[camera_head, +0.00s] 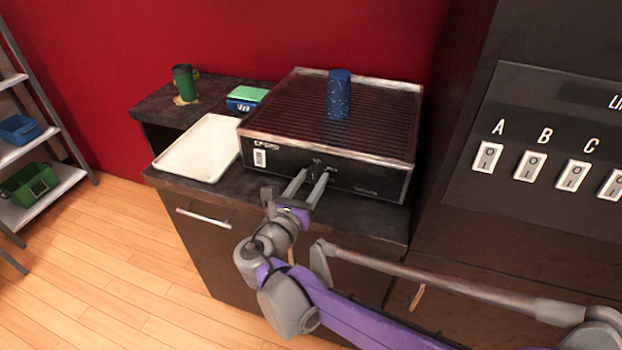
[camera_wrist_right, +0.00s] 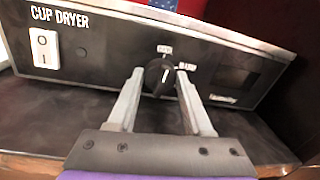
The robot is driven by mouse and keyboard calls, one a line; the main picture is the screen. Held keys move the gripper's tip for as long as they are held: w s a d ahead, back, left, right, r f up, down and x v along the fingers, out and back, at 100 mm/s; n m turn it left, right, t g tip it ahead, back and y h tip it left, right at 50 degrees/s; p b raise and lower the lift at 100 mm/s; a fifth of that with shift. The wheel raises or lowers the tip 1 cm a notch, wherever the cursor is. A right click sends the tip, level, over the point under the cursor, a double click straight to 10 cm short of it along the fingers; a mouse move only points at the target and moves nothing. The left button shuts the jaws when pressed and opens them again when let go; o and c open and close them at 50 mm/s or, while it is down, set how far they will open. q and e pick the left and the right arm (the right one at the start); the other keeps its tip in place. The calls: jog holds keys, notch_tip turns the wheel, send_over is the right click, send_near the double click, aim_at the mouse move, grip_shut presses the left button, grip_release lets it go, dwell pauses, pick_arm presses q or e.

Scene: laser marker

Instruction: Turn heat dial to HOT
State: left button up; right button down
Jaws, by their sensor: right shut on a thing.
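The heat dial (camera_wrist_right: 158,84) is a round black knob on the front panel of the cup dryer (camera_head: 345,165). Two small white labels sit above it and to its upper right, too blurred to read surely. A short light mark on the dial points roughly upward, tilted a little right. My right gripper (camera_head: 313,176) reaches the panel from the front, with one finger on each side of the dial, shut on it. The fingers also show around the dial in the wrist view (camera_wrist_right: 160,74). My left gripper is not in view.
A white rocker switch (camera_wrist_right: 44,48) is left of the dial. A blue speckled cup (camera_head: 339,98) stands on the dryer's ribbed top. A white tray (camera_head: 190,170), a green-topped blue box (camera_head: 246,99) and a green mug (camera_head: 184,82) are to the left. Labelled switches (camera_head: 530,165) are at right.

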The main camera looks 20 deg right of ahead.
jog(key=m+p, duration=0.2)
jog(key=m, duration=0.3)
jog(key=shift+r+y, duration=0.1)
jog(key=shift+y, duration=0.2)
jog(key=m+p, duration=0.2)
jog(key=m, duration=0.4)
jog(key=shift+s+d+y+p, duration=0.1)
jog(key=shift+y+p, duration=0.2)
jog(key=shift+p, duration=0.1)
jog(key=m+p, duration=0.1)
jog(key=m, duration=0.4)
jog(key=shift+m+y+p, duration=0.3)
jog(key=shift+m, duration=0.1)
jog(key=m, duration=0.5)
jog(key=shift+d+t+p, duration=0.1)
jog(key=shift+t+p, duration=0.2)
jog(key=shift+p, duration=0.1)
jog(key=shift+c, duration=1.6)
grip_release()
jog(key=shift+s, duration=0.1)
jog(key=v, duration=1)
jog(key=shift+s, duration=0.45)
